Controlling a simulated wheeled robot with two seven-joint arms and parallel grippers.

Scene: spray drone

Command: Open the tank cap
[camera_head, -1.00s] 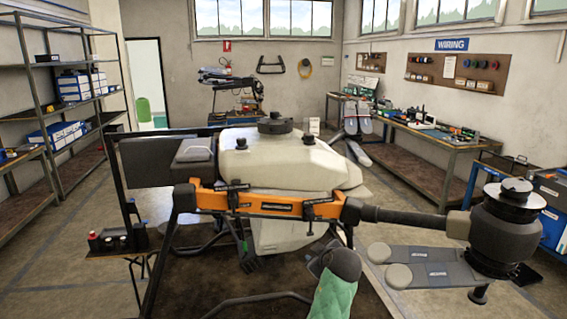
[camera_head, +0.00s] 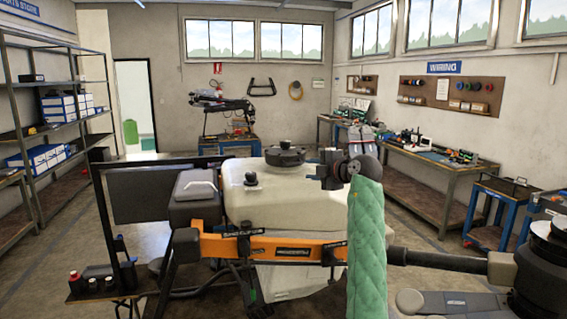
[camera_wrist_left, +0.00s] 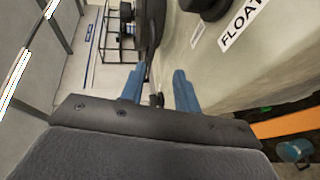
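The black round tank cap (camera_head: 285,155) sits on top of the drone's pale tank (camera_head: 300,200). My left gripper (camera_head: 325,171) is at about the cap's height, to its right and apart from it in the head view. In the left wrist view, my left gripper's blue fingers (camera_wrist_left: 159,78) are spread with nothing clearly held. A dark rounded part (camera_wrist_left: 151,25), which looks like the cap's edge, lies beyond the fingertips. My right gripper is not in view.
A smaller black fitting (camera_head: 251,180) stands on the tank; a "FLOAT" label (camera_wrist_left: 243,22) shows in the wrist view. The orange frame bar (camera_head: 265,248) crosses the front, and a drone arm (camera_head: 437,260) extends right. Shelves (camera_head: 55,110) stand left, benches (camera_head: 430,170) right.

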